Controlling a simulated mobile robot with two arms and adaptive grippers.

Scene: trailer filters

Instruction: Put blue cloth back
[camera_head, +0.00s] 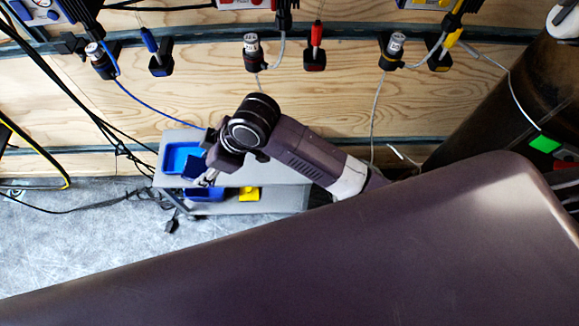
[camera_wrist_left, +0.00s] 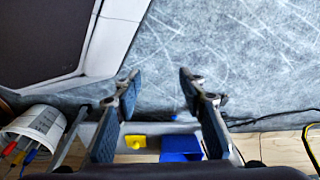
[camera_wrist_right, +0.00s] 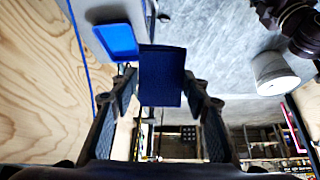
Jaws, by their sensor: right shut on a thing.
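The blue cloth (camera_wrist_right: 162,72) is a dark blue, flat square piece held between the fingers of my right gripper (camera_wrist_right: 160,88) in the right wrist view. In the head view the cloth (camera_head: 194,165) shows at the tip of my right gripper (camera_head: 208,179), over the left end of a grey cart (camera_head: 262,173). A brighter blue tray (camera_head: 172,157) is on the cart's top at that end. The tray also shows left of the cloth in the right wrist view (camera_wrist_right: 117,41). My left gripper (camera_wrist_left: 158,80) is open and empty; the head view does not show it.
The cart's lower shelf holds a blue bin (camera_head: 206,195) and a yellow item (camera_head: 249,194). A plywood wall (camera_head: 330,110) stands behind the cart. Black cables (camera_head: 110,203) lie on the floor to its left. A white bucket (camera_wrist_left: 40,124) holds tools.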

